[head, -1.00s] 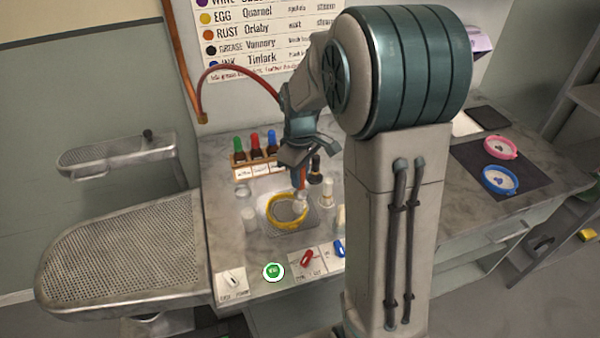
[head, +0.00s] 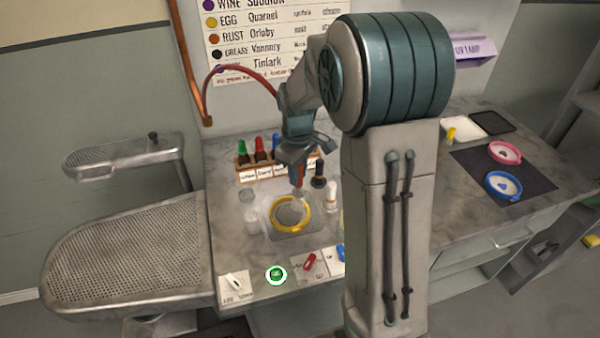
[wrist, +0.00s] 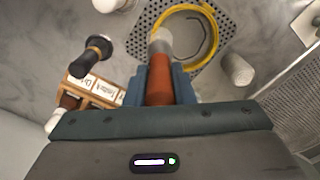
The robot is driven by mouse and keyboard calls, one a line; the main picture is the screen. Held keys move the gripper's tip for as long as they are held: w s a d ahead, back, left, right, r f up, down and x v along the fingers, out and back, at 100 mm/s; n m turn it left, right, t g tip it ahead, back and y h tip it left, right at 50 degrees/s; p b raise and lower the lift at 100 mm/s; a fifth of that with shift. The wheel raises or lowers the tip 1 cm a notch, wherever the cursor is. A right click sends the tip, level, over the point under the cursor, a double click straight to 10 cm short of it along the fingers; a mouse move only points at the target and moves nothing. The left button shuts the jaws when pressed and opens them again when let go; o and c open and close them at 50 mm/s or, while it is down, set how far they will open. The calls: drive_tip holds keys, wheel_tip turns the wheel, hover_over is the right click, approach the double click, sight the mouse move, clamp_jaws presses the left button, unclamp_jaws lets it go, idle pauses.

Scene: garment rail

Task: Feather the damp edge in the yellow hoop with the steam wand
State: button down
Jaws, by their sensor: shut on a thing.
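The yellow hoop (head: 291,213) lies on a perforated metal plate (head: 297,236) in the bench top, with pale cloth inside it. My gripper (head: 298,168) is above the hoop's back edge, shut on the steam wand (head: 298,182), which has a rust-orange body and a pale tip. A red hose arches from the wall pipe towards my arm. In the wrist view the wand (wrist: 160,78) sits between the blue fingers and its tip reaches the near rim of the yellow hoop (wrist: 214,30). I cannot tell whether the tip touches the cloth.
A wooden rack (head: 258,172) of coloured-cap bottles stands behind the hoop. A black-topped tool (head: 319,174) and pale cups stand close around it. Pink (head: 504,153) and blue (head: 503,187) hoops lie on a dark mat at right. A perforated pressing board (head: 125,250) is at left.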

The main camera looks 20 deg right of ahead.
drive_tip(key=shift+w+a, duration=0.1)
drive_tip(key=shift+w+a, duration=0.65)
drive_tip(key=shift+a, duration=0.25)
drive_tip(key=shift+a, duration=0.1)
drive_tip(key=a, duration=0.1)
drive_tip(key=s+a, duration=0.1)
drive_tip(key=a, duration=0.2)
drive_tip(key=shift+s+a, duration=0.15)
drive_tip(key=shift+s, duration=0.15)
drive_tip(key=shift+s, duration=0.1)
drive_tip(key=shift+s+a+b, duration=0.2)
drive_tip(key=shift+s, duration=0.35)
drive_tip(key=shift+s+a+b, duration=0.15)
drive_tip(key=shift+s+a, duration=0.05)
drive_tip(key=shift+s, duration=0.35)
